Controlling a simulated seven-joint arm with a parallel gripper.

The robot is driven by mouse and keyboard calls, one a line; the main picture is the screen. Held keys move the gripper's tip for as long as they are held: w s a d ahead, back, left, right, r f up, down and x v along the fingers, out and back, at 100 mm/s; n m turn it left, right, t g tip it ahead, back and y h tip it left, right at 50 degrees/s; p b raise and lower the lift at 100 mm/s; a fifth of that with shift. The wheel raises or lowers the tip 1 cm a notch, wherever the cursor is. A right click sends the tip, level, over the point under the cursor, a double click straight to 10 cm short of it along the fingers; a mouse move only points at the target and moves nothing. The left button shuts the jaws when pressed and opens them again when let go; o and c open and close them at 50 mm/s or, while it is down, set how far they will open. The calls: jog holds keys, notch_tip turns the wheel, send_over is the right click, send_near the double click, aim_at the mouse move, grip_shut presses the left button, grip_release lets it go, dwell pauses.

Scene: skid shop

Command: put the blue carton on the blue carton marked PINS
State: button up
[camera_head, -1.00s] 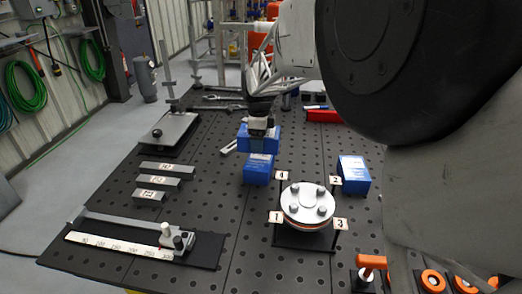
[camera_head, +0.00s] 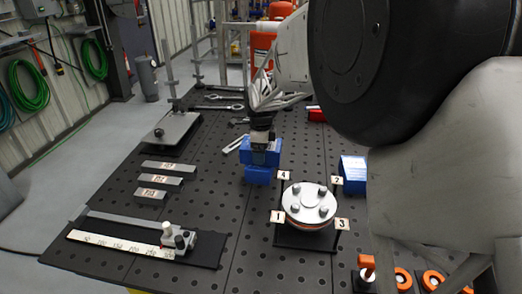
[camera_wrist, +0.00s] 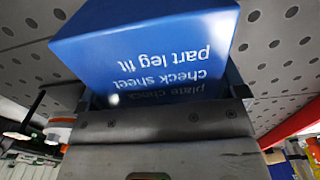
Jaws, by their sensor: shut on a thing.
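My gripper (camera_head: 263,141) is shut on a blue carton (camera_head: 246,153) near the middle of the table. In the wrist view the held carton (camera_wrist: 150,45) fills the space between the fingers and shows white print reading "part leg fit check sheet". A second blue carton (camera_head: 257,175) shows just below the held one in the head view, its upper part hidden. I cannot tell whether the two touch. A third blue carton (camera_head: 354,174) stands to the right, beyond the round flange. I cannot read PINS on any carton.
The round flange (camera_head: 309,203) on its stand, with number tags, is close in front and right. Grey bars (camera_head: 162,180) and a ruler fixture (camera_head: 120,243) lie left. Wrenches (camera_head: 217,106) and a red block (camera_head: 316,114) lie behind. Bare perforated tabletop lies between.

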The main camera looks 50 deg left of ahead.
jog(key=o, duration=0.8)
jog(key=shift+f, duration=0.15)
jog(key=shift+o, duration=0.2)
notch_tip(320, 180, up, 12)
jog(key=shift+r, duration=0.15)
dwell(0.8)
